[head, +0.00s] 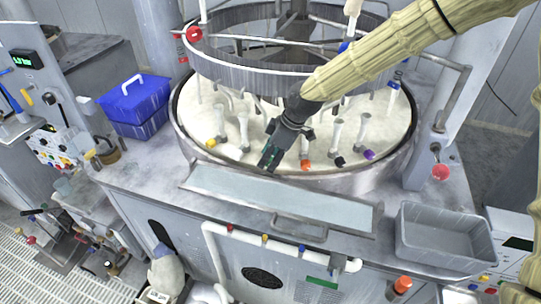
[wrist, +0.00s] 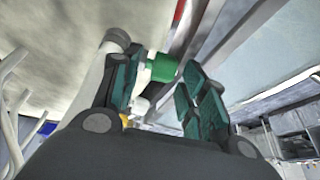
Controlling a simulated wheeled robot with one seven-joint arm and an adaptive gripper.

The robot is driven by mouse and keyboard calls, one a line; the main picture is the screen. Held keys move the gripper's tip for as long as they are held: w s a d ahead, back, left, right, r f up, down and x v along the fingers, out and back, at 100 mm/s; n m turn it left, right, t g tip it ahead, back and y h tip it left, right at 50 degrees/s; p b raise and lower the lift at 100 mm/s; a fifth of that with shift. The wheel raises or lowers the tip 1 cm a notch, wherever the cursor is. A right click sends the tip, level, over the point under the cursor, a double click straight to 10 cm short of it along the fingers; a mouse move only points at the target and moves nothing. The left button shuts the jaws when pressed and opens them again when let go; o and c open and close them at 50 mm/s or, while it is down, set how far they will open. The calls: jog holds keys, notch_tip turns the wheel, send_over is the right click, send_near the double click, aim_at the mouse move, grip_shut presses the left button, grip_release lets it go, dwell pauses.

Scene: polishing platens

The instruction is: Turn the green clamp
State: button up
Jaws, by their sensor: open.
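The green clamp (wrist: 163,68) is a short green knob on a pale post. In the wrist view it shows between the tips of my gripper (wrist: 162,88), a little beyond them. My gripper has dark teal finger pads and is open, with one finger on each side of the knob. Whether a pad touches the knob I cannot tell. In the head view my gripper (head: 268,159) points down at the front rim of the round platen basin (head: 180,128). The green clamp is not clearly distinguishable there behind the fingers.
Yellow (head: 211,142), orange (head: 305,164), black (head: 340,161) and purple (head: 369,154) knobs stand along the basin's front. A metal ring frame (head: 260,78) hangs above. A long pale tray (head: 280,199) lies in front. A blue box (head: 135,98) and grey bin (head: 443,238) flank it.

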jog(key=shift+s+d+r, duration=0.1)
jog(key=shift+c, duration=1.4)
grip_shut()
